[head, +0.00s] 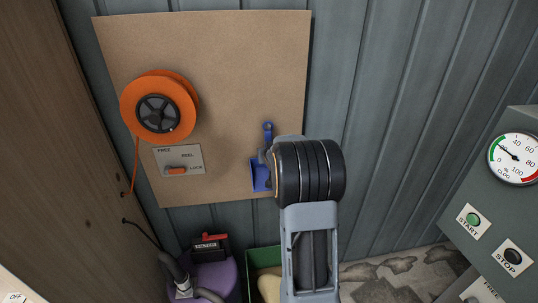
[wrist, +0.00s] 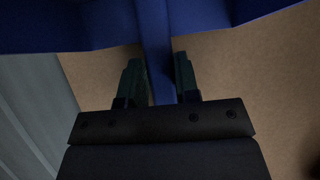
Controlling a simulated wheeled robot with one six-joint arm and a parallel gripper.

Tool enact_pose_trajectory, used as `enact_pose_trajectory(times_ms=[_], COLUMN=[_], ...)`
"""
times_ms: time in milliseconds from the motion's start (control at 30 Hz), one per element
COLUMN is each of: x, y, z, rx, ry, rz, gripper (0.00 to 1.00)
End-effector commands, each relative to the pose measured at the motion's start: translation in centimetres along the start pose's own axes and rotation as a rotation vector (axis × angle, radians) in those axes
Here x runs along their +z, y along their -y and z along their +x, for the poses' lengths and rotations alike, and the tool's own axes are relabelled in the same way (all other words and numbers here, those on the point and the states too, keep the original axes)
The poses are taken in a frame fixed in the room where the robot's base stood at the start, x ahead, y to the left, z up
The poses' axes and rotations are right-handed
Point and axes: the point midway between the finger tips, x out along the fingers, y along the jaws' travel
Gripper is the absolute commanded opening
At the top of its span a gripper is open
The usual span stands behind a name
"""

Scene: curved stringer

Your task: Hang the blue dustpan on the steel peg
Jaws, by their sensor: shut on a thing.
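The blue dustpan (head: 260,174) is in front of the lower right part of the brown board in the head view, with its handle end (head: 267,127) up and its pan down. In the wrist view its handle (wrist: 156,50) runs between the two fingers of my gripper (wrist: 159,82), and the wide blue pan spans the top of the picture. My gripper is shut on the handle. In the head view my wrist covers part of the dustpan. I cannot make out the steel peg in either view, nor whether the dustpan touches the board.
An orange reel (head: 160,106) and a lock switch plate (head: 178,160) are on the board (head: 225,50). Below stand a purple canister (head: 215,276) and a green bin (head: 262,258). A grey panel with a gauge (head: 514,158) and buttons is at the right. A wooden wall (head: 45,130) stands left.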

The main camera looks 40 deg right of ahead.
Motion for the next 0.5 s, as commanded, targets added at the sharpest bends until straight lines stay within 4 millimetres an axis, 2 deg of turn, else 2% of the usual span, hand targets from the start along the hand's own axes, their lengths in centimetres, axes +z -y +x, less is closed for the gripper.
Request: enact_pose_trajectory(times_ms=[33, 67, 367, 500], x=[-0.07, -0.07, -0.03, -0.02], y=[0.0, 0.0, 0.0, 0.0], z=[-0.02, -0.02, -0.02, -0.01], rx=[0.0, 0.0, 0.0, 0.0], ry=[-0.001, -0.001, -0.001, 0.0], rz=[0.0, 0.0, 0.0, 0.0], gripper=[0.0, 0.3, 0.59, 0.59])
